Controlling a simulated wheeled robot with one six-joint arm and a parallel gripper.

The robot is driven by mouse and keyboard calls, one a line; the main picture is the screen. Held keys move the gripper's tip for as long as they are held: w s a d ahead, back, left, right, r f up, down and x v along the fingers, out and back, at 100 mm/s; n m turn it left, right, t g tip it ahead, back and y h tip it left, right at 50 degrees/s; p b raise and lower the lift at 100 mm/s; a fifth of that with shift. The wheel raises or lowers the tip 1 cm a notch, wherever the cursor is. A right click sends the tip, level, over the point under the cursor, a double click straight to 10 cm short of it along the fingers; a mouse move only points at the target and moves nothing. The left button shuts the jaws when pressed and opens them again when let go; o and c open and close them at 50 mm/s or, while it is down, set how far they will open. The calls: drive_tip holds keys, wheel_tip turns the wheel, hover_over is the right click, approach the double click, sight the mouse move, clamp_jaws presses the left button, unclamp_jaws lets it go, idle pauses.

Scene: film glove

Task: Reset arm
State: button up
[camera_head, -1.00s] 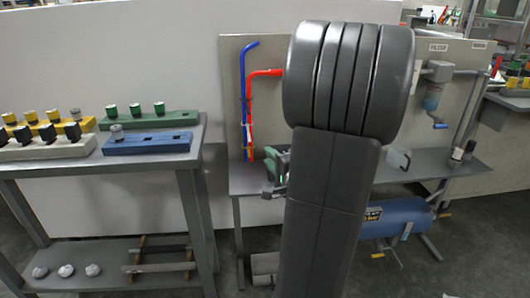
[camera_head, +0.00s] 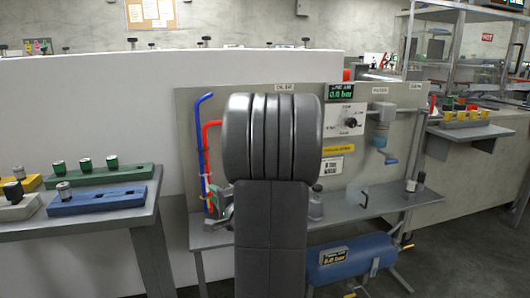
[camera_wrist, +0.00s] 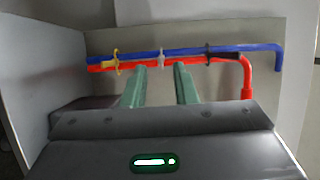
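My arm (camera_head: 272,225) stands upright in the middle of the head view and covers part of the panel and bench behind it. My gripper's fingers are hidden or not clearly seen there. In the wrist view my gripper (camera_wrist: 160,78) shows two green fingers with a clear gap between them and nothing held. Beyond the fingertips, a blue pipe (camera_wrist: 225,50) and a red pipe (camera_wrist: 215,60) run across, with a yellow clip (camera_wrist: 115,62) on them at left. In the head view, the blue pipe (camera_head: 203,145) and red pipe (camera_head: 205,160) are left of my arm.
A bench (camera_head: 380,206) carries the panel (camera_head: 440,105) with a gauge display (camera_head: 341,94). A blue tank (camera_head: 350,257) sits below. At left, a table (camera_head: 80,226) holds a green block (camera_head: 100,176) and a blue block (camera_head: 98,201). Grey floor (camera_head: 460,260) is open at lower right.

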sight(207, 184)
drive_tip(key=x, duration=0.5)
drive_tip(key=shift+w+a, duration=0.1)
drive_tip(key=shift+a, duration=0.05)
drive_tip(key=shift+w, duration=0.2)
drive_tip(key=shift+s+f, duration=0.1)
drive_tip(key=shift+s, duration=0.15)
drive_tip(key=p+v, duration=0.1)
drive_tip(key=v, duration=1.3)
drive_tip(key=x, duration=1.4)
drive_tip(key=shift+w+r, duration=0.3)
drive_tip(key=shift+w+a+p, duration=0.3)
drive_tip(key=shift+w+p, duration=0.55)
drive_tip(key=shift+w, duration=0.15)
drive_tip(key=shift+w+a+f+p, duration=0.1)
drive_tip(key=shift+w+f+p, duration=0.05)
drive_tip(key=shift+w+p, duration=0.25)
